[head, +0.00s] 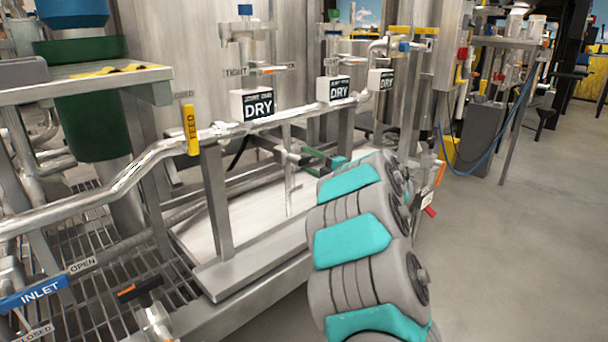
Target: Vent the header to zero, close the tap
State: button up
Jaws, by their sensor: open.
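The header is a silver pipe (130,177) running from lower left to upper right, carrying a yellow FEED handle (192,130) that points down. A thin vertical pipe with a small valve, likely the tap (290,156), hangs below it near the centre; its setting is too small to tell. My arm rises from the bottom right, and my gripper (312,160) seems to be just right of this valve, partly hidden behind my wrist. It is open. A dark green bar lies there; I cannot tell whether it touches the valve. No readable pressure gauge shows.
Three white boxes marked DRY (258,104) sit along the header. A blue INLET lever (34,293) and a black handle with an orange end (139,289) are at lower left. Metal posts (217,200) stand on the skid. The floor (520,260) at right is clear.

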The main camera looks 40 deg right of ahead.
jog(key=s, duration=0.9)
jog(key=shift+d, duration=0.35)
dwell(0.4)
dwell(0.5)
dwell(0.8)
